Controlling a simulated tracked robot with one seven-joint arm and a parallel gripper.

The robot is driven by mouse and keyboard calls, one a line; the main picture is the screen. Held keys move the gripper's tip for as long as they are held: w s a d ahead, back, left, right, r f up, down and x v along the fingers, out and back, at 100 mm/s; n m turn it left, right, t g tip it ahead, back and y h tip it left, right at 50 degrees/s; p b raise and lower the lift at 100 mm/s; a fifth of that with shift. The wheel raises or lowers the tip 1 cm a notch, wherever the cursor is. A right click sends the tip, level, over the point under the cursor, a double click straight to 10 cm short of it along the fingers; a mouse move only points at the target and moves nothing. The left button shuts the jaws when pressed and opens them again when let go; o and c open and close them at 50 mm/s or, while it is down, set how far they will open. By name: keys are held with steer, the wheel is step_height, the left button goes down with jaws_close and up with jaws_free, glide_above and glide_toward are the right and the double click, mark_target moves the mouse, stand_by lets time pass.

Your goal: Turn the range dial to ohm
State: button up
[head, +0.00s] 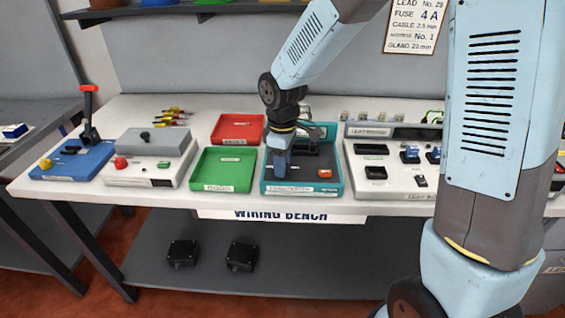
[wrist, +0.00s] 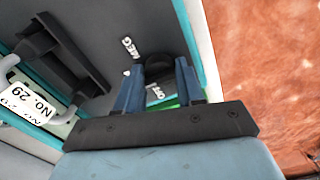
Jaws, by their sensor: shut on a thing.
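The range dial (wrist: 157,66) is a dark round knob on the grey face of the teal-edged tester (head: 318,187), seen in the wrist view. My gripper (wrist: 160,75) has its two blue fingers on either side of the dial and is shut on it. White lettering stands on the face near the dial, one word above left and one partly hidden by the fingers; I cannot read either surely, nor where the dial points. In the head view my gripper (head: 278,168) reaches down onto the tester's left part and hides the dial.
A dark handle-like bar (wrist: 62,55) rises from the tester's face, left of the dial. A green tray (head: 222,170) and a red tray (head: 237,128) stand left of the tester. A white test panel (head: 395,172) stands close on its right. The bench's front edge is near.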

steer(key=shift+w+r, duration=0.1)
stand_by(0.3)
steer(key=o, duration=1)
step_height(320, 180, up, 14)
steer(key=shift+f, duration=0.2)
